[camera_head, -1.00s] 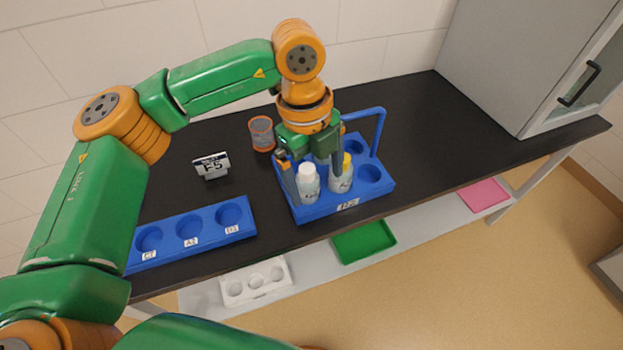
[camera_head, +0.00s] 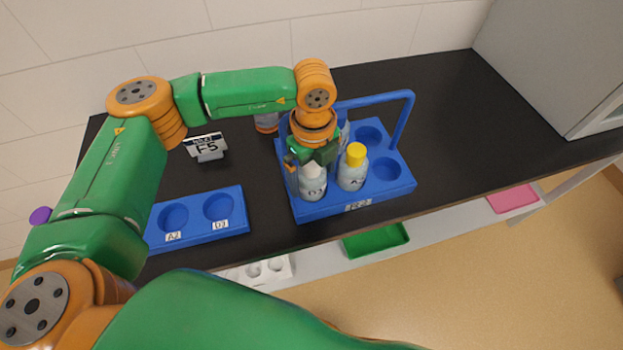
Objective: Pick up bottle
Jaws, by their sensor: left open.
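A bottle with a white cap (camera_head: 313,186) stands upright in the front left of the blue carrier (camera_head: 345,209). Its label seems to read D3. A bottle with a yellow cap (camera_head: 353,168) stands in the carrier just right of it. Part of another bottle (camera_head: 343,127) shows behind, mostly hidden by my wrist. My left gripper (camera_head: 310,164) points down, open, right at the white-capped bottle's top. One finger shows to the left of that bottle; the exact fit around the cap is hard to tell. My right gripper is not in view.
The carrier's tall handle (camera_head: 408,112) rises at the right. A blue rack (camera_head: 198,230) with empty holes lies left, a sign (camera_head: 206,146) behind it. An orange-rimmed cup (camera_head: 266,122) stands behind my gripper. A grey cabinet (camera_head: 560,60) is at right. The black table (camera_head: 470,130) right of the carrier is clear.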

